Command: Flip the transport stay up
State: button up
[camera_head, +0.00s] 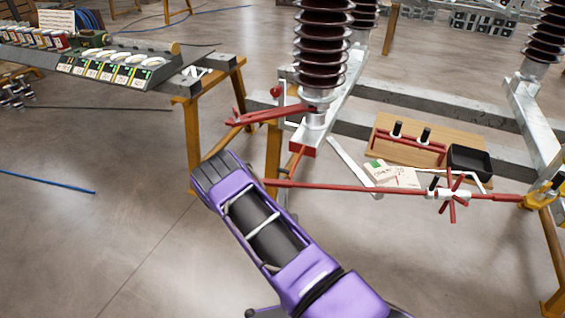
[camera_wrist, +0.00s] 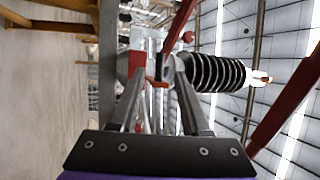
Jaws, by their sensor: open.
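I cannot tell for certain which part is the transport stay. A pale flat bar (camera_head: 352,163) slants down from the steel frame beside the red block (camera_head: 302,149). A red arm (camera_head: 268,116) juts left from the foot of the insulator (camera_head: 321,60). My purple arm reaches up-left below them; its link hides my gripper in the head view. In the wrist view my gripper (camera_wrist: 158,78) is open, with two grey fingers apart and nothing held. Beyond the fingertips are the red block (camera_wrist: 135,62) and the insulator (camera_wrist: 215,72), lying sideways in this view.
A long red rod (camera_head: 345,187) runs right from beside my arm to a hub with red spokes (camera_head: 451,196). A wooden board (camera_head: 455,140) with a black tray (camera_head: 470,160) lies behind it. Wooden trestles (camera_head: 187,135) stand left. Open floor (camera_head: 90,240) lies lower left.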

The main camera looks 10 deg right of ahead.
jog(key=x, duration=0.9)
jog(key=shift+w, duration=0.1)
grip_shut()
dwell(1.1)
